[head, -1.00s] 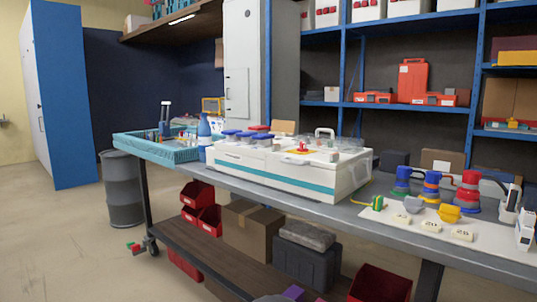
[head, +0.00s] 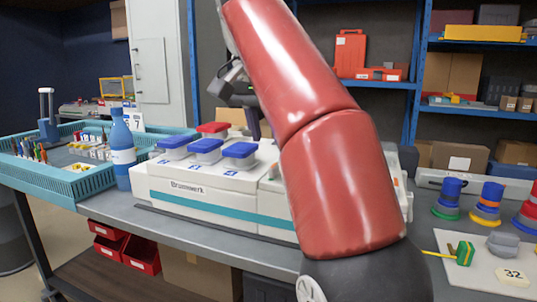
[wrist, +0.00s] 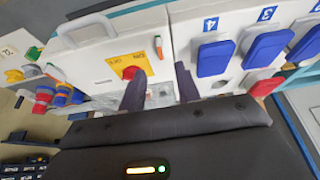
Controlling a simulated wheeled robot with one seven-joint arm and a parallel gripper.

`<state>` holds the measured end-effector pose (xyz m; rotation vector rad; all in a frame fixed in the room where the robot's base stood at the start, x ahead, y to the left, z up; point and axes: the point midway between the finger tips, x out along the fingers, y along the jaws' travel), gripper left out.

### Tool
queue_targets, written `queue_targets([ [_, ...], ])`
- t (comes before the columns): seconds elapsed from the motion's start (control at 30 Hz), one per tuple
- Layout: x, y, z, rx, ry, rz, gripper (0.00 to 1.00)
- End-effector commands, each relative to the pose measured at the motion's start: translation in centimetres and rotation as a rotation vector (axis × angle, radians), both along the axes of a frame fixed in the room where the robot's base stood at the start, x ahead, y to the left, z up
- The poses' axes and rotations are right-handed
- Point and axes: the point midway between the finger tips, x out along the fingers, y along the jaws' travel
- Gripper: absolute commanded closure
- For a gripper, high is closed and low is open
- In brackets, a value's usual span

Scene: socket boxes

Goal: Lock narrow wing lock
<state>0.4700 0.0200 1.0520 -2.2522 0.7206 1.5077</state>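The white socket box (head: 215,197) stands on the grey bench, with its right part hidden behind my red arm in the head view. In the wrist view the white box top (wrist: 185,30) carries a red knob (wrist: 131,72) on a yellow plate (wrist: 118,68). I cannot make out which part is the narrow wing lock. My gripper (wrist: 161,88) is open above the box, with nothing seen between its two dark fingers. The left finger overlaps the yellow plate in the picture; contact cannot be told. Clear parts show blurred between and below the fingers.
Blue socket lids (head: 206,151) and a red lid (head: 213,128) stand on the box's left part. A blue bottle (head: 121,150) and a teal tray (head: 88,178) are at left.

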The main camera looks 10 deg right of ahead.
Motion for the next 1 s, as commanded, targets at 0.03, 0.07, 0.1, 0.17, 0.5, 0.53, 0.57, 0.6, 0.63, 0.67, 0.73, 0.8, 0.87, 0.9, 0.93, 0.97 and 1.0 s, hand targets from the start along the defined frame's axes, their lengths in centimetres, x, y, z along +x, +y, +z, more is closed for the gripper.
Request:
queue_targets([
  [0.03, 0.1, 0.1, 0.1, 0.001, 0.0, -0.007, 0.67],
  [0.07, 0.1, 0.0, 0.0, 0.001, 0.0, -0.01, 0.67],
  [0.1, 0.2, 0.0, -0.1, 0.001, 0.0, -0.013, 0.67],
  [0.17, 0.3, -0.1, -0.4, 0.001, 0.001, -0.014, 0.67],
  [0.5, 1.5, -1.1, -4.4, 0.001, 0.002, -0.012, 0.67],
  [0.53, 1.6, -1.2, -4.7, 0.002, 0.001, -0.013, 0.67],
  [0.57, 1.8, -1.2, -5.1, 0.002, 0.001, -0.012, 0.67],
  [0.6, 2.0, -1.3, -5.5, 0.002, 0.001, -0.012, 0.67],
  [0.63, 2.1, -1.4, -5.8, 0.002, 0.001, -0.012, 0.67],
  [0.67, 2.2, -1.5, -6.1, 0.002, 0.001, -0.012, 0.67],
  [0.73, 2.3, -1.6, -6.6, 0.002, 0.0, -0.012, 0.67],
  [0.8, 2.4, -1.7, -6.9, 0.002, 0.0, -0.012, 0.67],
  [0.87, 2.5, -1.7, -7.0, 0.002, -0.002, -0.012, 0.67],
  [0.9, 2.5, -1.7, -7.0, 0.002, -0.002, -0.012, 0.67],
  [0.93, 2.5, -1.7, -7.0, 0.002, -0.002, -0.012, 0.67],
  [0.97, 2.5, -1.7, -7.0, 0.002, -0.002, -0.012, 0.67],
  [1.0, 2.5, -1.7, -7.0, 0.002, -0.002, -0.012, 0.67],
])
